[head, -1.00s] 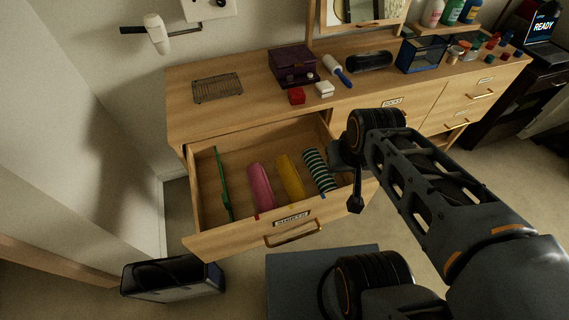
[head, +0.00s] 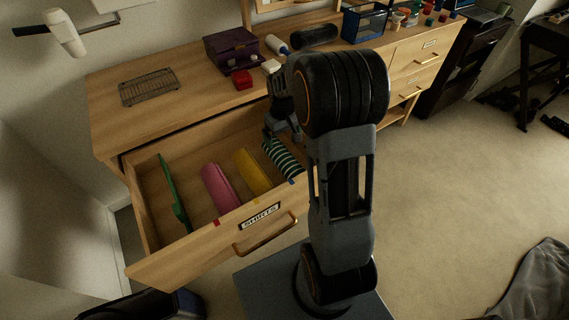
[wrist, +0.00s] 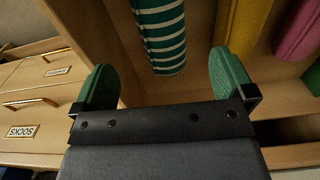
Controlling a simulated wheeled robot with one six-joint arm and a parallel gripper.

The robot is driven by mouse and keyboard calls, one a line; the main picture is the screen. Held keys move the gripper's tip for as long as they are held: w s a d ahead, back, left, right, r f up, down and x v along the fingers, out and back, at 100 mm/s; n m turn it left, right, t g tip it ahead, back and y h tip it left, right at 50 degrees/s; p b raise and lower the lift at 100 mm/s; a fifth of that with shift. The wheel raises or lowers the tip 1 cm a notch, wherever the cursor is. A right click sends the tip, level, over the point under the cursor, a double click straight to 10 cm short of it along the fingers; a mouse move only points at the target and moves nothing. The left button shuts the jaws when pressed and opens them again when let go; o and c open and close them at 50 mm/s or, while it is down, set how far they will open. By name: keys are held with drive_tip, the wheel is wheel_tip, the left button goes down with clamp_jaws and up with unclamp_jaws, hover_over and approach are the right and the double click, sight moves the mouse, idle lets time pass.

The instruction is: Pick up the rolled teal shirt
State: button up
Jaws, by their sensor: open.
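The rolled teal shirt (head: 284,160) has pale stripes and lies in the open drawer, at the right end of a row of rolls. In the wrist view the teal roll (wrist: 161,32) points down between the tips of my gripper (wrist: 162,68), with space on both sides. My gripper (head: 281,122) is open and empty, at the back right of the drawer near the roll's far end. My arm hides part of the drawer's right side in the head view.
A yellow roll (head: 252,172) and a pink roll (head: 219,188) lie left of the teal one. A green divider (head: 174,192) stands further left. The drawer front (head: 215,241) has a SHIRTS label. The dresser top (head: 185,108) overhangs the drawer's back.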

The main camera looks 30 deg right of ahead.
sight(283, 159)
wheel_tip(283, 159, down, 13)
drive_tip(key=shift+r+b, duration=0.2)
drive_tip(key=shift+b, duration=0.65)
drive_tip(key=c, duration=1)
drive_tip(key=shift+o, duration=0.2)
drive_tip(key=shift+r, duration=0.1)
